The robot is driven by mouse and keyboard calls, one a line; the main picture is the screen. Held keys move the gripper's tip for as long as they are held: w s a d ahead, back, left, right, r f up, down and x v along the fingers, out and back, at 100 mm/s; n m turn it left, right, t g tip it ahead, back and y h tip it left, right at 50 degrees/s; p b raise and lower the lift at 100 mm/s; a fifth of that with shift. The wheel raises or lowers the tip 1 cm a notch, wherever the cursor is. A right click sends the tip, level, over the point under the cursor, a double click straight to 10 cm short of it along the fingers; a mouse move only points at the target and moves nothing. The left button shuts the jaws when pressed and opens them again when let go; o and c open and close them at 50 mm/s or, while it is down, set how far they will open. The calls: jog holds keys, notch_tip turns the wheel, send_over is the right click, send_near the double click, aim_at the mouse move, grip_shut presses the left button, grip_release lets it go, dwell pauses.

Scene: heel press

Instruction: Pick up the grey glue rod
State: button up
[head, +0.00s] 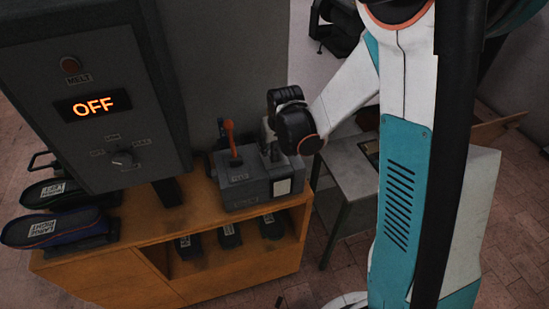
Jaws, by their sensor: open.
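The far end of my arm comes down from the upper right to a black wrist over the grey box on the wooden bench. My gripper (271,150) is only partly seen below the wrist, just above the right part of that box. It is open, though its fingers are small and dark here. I cannot make out the grey glue rod for sure. A pale grey upright shape (267,130) shows beside the wrist, and I cannot tell what it is.
The grey box (240,190) has an orange lever (230,137). A dark machine (75,145) reading OFF stands left. Labelled insole-shaped pieces (60,227) lie on the wooden bench (150,232). Small black pieces (229,236) sit on its shelf. A grey table (352,172) stands right.

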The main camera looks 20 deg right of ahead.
jog(key=shift+w+f, duration=0.15)
jog(key=shift+f, duration=0.35)
grip_shut()
jog(key=shift+r, duration=0.15)
notch_tip(320, 180, up, 20)
jog(key=p, duration=0.3)
jog(key=shift+p, duration=0.3)
jog(key=shift+f, duration=0.2)
